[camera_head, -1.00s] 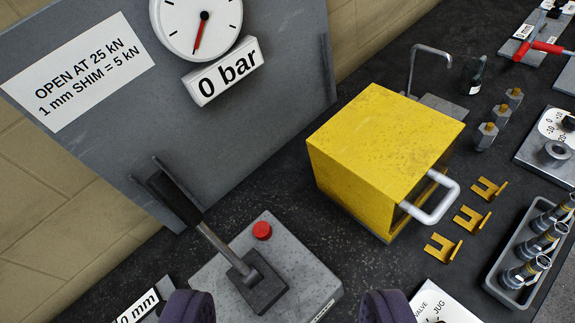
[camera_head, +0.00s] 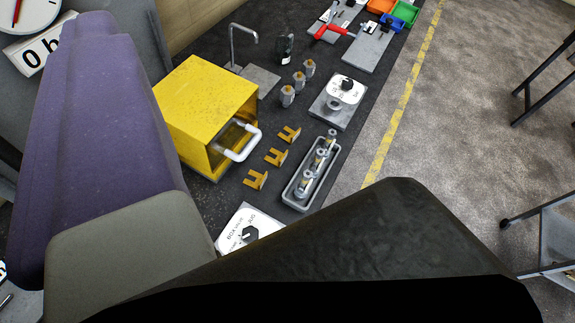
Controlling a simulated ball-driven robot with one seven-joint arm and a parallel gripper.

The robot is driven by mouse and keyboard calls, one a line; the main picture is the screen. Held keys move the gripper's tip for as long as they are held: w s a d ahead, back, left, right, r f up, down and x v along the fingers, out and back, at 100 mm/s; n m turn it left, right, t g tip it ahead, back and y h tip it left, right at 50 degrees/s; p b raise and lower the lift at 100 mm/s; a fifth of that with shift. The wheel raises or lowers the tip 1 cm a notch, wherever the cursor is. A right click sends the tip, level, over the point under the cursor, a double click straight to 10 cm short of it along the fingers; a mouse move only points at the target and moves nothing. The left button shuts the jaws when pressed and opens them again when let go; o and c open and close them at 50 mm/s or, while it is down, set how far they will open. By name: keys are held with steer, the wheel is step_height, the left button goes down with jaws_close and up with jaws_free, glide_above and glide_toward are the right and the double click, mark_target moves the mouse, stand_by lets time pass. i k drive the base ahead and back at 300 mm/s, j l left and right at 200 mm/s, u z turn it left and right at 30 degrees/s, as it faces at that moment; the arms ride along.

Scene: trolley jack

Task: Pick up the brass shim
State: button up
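Three brass shims lie in a row on the dark bench top: a near one (camera_head: 256,180), a middle one (camera_head: 276,157) and a far one (camera_head: 289,134). Each is a small flat brass-coloured piece with a slot. They lie between the yellow box and the grey tray, and nothing touches them. Large purple, grey and black parts of my own arm fill the left and bottom of the view, close to the camera. I cannot make out two fingertips among them, so the opening of my gripper is unclear.
The yellow box (camera_head: 205,95) with a white handle (camera_head: 243,148) stands left of the shims. The grey tray (camera_head: 291,196) with several metal fittings is right. A white dial plate (camera_head: 232,232) lies nearer. Several hex posts (camera_head: 299,82) stand behind. Open floor (camera_head: 440,130) lies beyond the bench edge.

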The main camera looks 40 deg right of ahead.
mark_target(280, 158)
steer(key=k+l+u, duration=0.1)
steer(key=l, duration=0.3)
steer(key=k+l, duration=0.15)
steer(key=l, duration=0.3)
steer(key=k+l+u, duration=0.15)
steer(key=l, duration=0.25)
steer(key=k+l+u, duration=0.1)
steer(key=l, duration=0.3)
steer(key=k+l+u, duration=0.1)
steer(key=l, duration=0.3)
steer(key=k+l, duration=0.25)
steer(key=k+l+u, duration=0.15)
steer(key=l, duration=0.35)
steer(key=j+z, duration=0.5)
steer(key=j, duration=0.4)
